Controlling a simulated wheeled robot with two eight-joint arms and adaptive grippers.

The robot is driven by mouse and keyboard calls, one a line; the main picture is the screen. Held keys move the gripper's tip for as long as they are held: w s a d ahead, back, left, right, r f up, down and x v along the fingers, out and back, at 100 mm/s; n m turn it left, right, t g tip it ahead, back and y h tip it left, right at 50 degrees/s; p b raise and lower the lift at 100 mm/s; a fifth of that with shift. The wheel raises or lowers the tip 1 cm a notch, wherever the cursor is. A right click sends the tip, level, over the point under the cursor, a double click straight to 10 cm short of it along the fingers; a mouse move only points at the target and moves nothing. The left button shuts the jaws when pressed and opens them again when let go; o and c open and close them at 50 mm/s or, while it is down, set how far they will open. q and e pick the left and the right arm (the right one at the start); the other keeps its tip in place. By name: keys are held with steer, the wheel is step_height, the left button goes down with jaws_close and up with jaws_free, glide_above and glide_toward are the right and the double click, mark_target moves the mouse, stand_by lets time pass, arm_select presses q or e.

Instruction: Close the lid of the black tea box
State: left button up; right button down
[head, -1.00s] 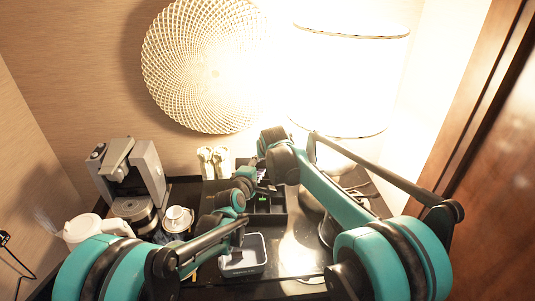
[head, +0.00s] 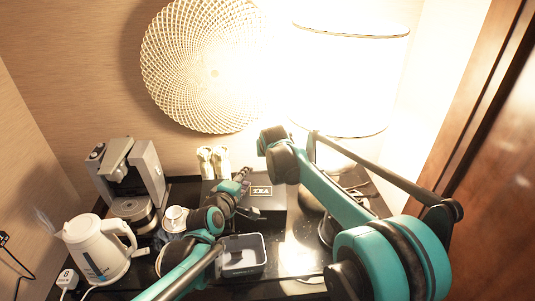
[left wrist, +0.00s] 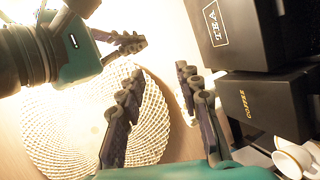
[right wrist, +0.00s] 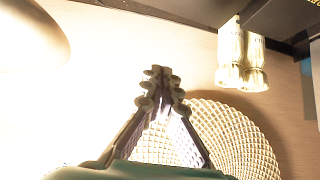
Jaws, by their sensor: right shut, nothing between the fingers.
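The black tea box (head: 270,203) stands at the back of the counter. Its lid, lettered TEA (head: 261,190), is down over the compartments; I cannot tell whether it sits fully flush. The lid also shows in the left wrist view (left wrist: 214,22). My left gripper (head: 243,175) is at the lid's left side in the head view. Its fingers (left wrist: 161,73) are apart and empty in the left wrist view. My right gripper (right wrist: 160,72) is shut and empty, away from the box. In the head view my right arm hides it.
A black COFFEE box (left wrist: 262,105) is beside the tea box. A grey tray (head: 244,268) is in front. A coffee machine (head: 150,170), cup (head: 174,217) and white kettle (head: 95,245) are left. A lamp (head: 350,80) stands behind right.

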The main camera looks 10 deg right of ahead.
arm_select(q)
steer(key=s+a+f+m+g+y, duration=0.2)
steer(key=s+a+m, duration=0.4)
steer(key=s, duration=0.8)
steer(key=s+a+f+m+g+y, duration=0.3)
steer(key=s+a+f+m+g, duration=0.1)
steer(key=s+a, duration=0.8)
steer(key=s+f+m, duration=0.1)
steer(key=s+m, duration=0.1)
steer(key=shift+f+m+y, duration=0.3)
arm_select(e)
steer(key=shift+s+a, duration=0.1)
steer(key=shift+s, duration=0.45)
